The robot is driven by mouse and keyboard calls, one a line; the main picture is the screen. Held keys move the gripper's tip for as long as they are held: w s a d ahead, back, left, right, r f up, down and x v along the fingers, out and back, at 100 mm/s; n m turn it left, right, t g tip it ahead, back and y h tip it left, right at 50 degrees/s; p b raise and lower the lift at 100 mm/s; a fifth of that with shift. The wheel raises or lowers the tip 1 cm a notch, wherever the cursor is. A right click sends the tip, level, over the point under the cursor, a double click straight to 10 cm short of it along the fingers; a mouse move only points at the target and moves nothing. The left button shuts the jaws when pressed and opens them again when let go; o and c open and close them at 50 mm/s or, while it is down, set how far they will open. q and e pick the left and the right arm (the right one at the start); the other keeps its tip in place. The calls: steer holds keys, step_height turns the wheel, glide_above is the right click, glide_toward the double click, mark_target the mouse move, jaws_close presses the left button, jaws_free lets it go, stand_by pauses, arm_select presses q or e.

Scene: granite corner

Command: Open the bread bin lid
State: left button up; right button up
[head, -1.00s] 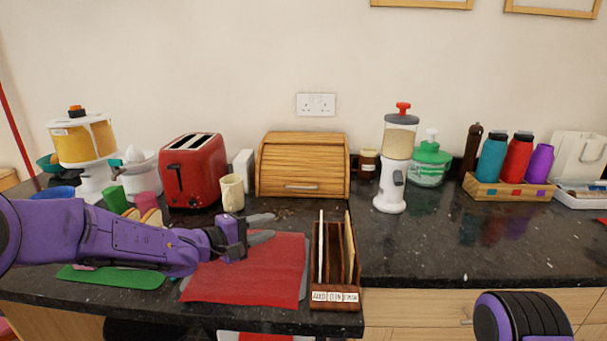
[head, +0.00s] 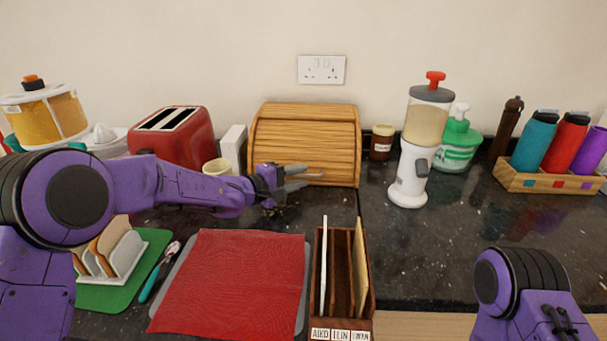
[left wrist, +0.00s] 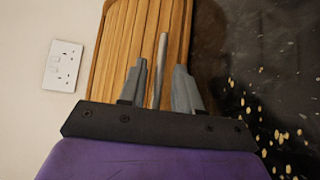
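The bread bin (head: 305,135) is a wooden box with a slatted roll-top front, standing against the back wall, and its lid is down. My left gripper (head: 303,180) is open in front of the lower part of the lid. In the left wrist view the slatted lid (left wrist: 140,40) lies beyond the fingers. The metal bar handle (left wrist: 159,70) shows between the two open fingers (left wrist: 160,90); I cannot tell whether they touch it. My right gripper is out of view; only part of my right arm shows at the lower right.
A red toaster (head: 172,137), a white box (head: 233,150) and a cream mug (head: 217,167) stand left of the bin. A jar (head: 382,141) and a dispenser (head: 418,145) stand right. A letter rack (head: 340,275) and red mat (head: 238,280) lie in front. Crumbs (left wrist: 280,135) dot the counter.

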arm_select(q)
steer(key=shift+x, duration=1)
steer(key=shift+d, duration=0.1)
